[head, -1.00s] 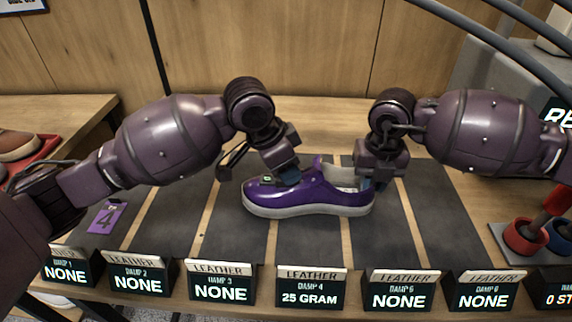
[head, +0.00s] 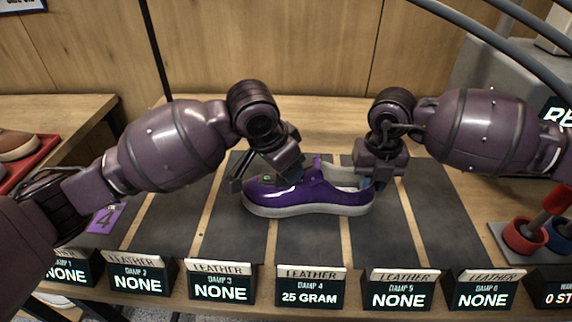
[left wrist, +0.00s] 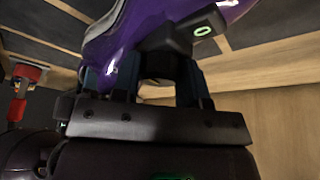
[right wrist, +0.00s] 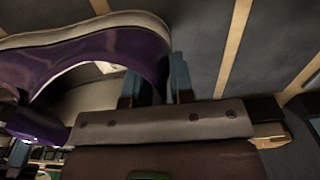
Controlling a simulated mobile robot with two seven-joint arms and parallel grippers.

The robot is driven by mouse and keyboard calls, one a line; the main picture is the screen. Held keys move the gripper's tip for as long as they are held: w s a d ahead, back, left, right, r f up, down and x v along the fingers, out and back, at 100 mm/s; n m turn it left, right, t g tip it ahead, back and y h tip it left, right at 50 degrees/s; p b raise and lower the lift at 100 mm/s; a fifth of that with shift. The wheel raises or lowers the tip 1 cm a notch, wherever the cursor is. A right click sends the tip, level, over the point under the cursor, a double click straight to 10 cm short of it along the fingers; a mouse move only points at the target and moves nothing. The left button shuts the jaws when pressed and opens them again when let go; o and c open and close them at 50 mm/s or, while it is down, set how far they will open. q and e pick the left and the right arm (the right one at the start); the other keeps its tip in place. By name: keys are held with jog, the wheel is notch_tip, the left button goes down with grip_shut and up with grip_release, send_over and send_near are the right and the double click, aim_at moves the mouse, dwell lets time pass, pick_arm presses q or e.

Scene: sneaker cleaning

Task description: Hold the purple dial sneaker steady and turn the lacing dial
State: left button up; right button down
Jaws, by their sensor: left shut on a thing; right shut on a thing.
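The purple sneaker (head: 312,197) with a white sole stands upright on a dark mat strip, toe to the left. Its black lacing dial unit (left wrist: 172,42) with a green lit ring sits on the instep; the green light also shows in the head view. My left gripper (head: 286,176) is over the instep. In the left wrist view its fingers (left wrist: 148,82) are shut around the dial unit, whose grasped part is mostly hidden. My right gripper (head: 370,182) is shut on the heel collar (right wrist: 153,75), with one finger inside and one outside.
A row of signs stands along the front edge; the one before the sneaker (head: 309,288) reads 25 GRAM. Dark mat strips (head: 176,215) lie clear on both sides. A purple tag (head: 105,219) is at left; red and blue round holders (head: 524,236) are at right.

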pick_arm(q)
jog(key=o, duration=0.9)
jog(key=shift+o, duration=0.2)
jog(key=v, duration=1.2)
jog(key=shift+w+d, duration=0.1)
